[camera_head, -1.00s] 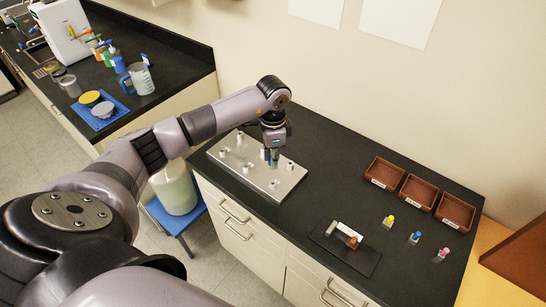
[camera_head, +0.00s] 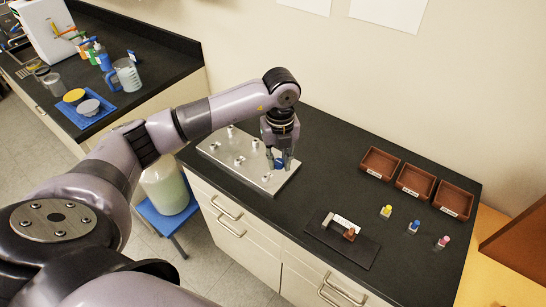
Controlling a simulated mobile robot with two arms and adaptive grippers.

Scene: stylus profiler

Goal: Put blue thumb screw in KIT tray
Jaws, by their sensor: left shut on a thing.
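My left gripper (camera_head: 280,164) points down over the right end of a silvery plate (camera_head: 243,167) with several small posts. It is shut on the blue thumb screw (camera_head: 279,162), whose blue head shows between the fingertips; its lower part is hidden. I cannot tell whether the screw still touches the plate. Three brown open trays stand at the back right: a left one (camera_head: 367,174), a middle one (camera_head: 401,191) and a right one (camera_head: 440,209). Each has a white label too small to read, so I cannot tell which is KIT. My right gripper is out of view.
Small yellow-topped (camera_head: 386,212), blue-topped (camera_head: 413,227) and pink-topped (camera_head: 443,242) items stand in front of the trays. A dark mat (camera_head: 357,254) with a white and brown device lies at the front. The counter between plate and trays is clear.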

